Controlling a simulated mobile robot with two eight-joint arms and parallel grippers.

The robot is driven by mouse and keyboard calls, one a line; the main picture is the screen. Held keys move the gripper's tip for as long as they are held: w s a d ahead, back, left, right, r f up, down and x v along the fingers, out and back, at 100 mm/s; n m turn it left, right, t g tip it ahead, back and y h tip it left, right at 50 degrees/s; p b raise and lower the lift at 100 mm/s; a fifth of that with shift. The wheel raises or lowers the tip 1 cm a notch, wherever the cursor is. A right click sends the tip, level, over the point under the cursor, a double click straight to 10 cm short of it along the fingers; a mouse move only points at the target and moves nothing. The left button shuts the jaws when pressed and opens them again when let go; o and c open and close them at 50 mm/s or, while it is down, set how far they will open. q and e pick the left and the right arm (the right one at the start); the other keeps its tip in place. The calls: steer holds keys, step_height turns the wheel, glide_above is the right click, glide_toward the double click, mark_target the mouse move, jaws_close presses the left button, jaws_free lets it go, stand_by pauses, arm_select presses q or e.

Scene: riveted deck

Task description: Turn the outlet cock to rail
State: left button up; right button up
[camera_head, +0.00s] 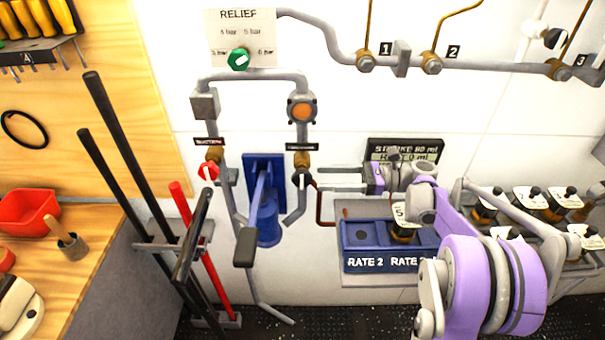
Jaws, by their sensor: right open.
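Two cocks sit on grey pipes on the white wall. The left one has a brass body and a red handle (208,171), under a small dark red label. The right one has a brass body (303,160) and a black handle (302,180), under a small black label. Both labels are too small to read surely, so I cannot tell by name which is the outlet cock. My right gripper (319,179) points left with its two fingers apart, just right of the black handle. The fingers look empty; contact with the handle is not clear. My left gripper is out of view.
A blue hand pump (268,222) with a long lever stands between the cocks. A blue rate tray (385,235) holds a dark bottle (404,222) below my right gripper. A green relief knob (238,59) is above. Long-handled tools (122,130) lean at left.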

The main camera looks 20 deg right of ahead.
mark_target(302, 177)
steer(key=x, duration=0.6)
steer(key=shift+w+a+f+p, duration=0.1)
steer(key=shift+w+a+p, duration=0.15)
steer(key=shift+p, duration=0.15)
jaws_close()
